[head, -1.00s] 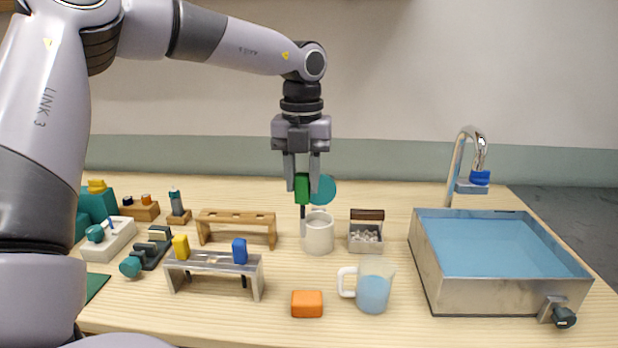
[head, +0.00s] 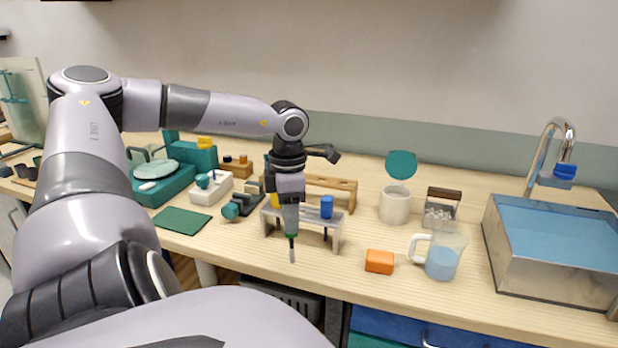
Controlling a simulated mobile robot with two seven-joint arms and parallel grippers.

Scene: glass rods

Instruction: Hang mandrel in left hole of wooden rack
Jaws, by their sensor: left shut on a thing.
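My left gripper (head: 290,212) points down and is shut on the green-handled mandrel (head: 291,238). The mandrel hangs upright from the jaws, its thin dark rod pointing down. In the picture it is in front of the metal rack, near the counter's front edge. The wooden rack (head: 345,183) stands farther back, behind the wrist and to its right. The arm and gripper hide its left end, so I cannot see the left hole. The mandrel appears apart from the wooden rack. My right gripper is not in view.
The metal rack (head: 338,228) holds a blue-handled tool (head: 327,206) and a partly hidden yellow one. A white jar (head: 394,206), orange block (head: 380,261) and measuring jug (head: 442,256) stand to the right. A green mat (head: 184,220) lies at left.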

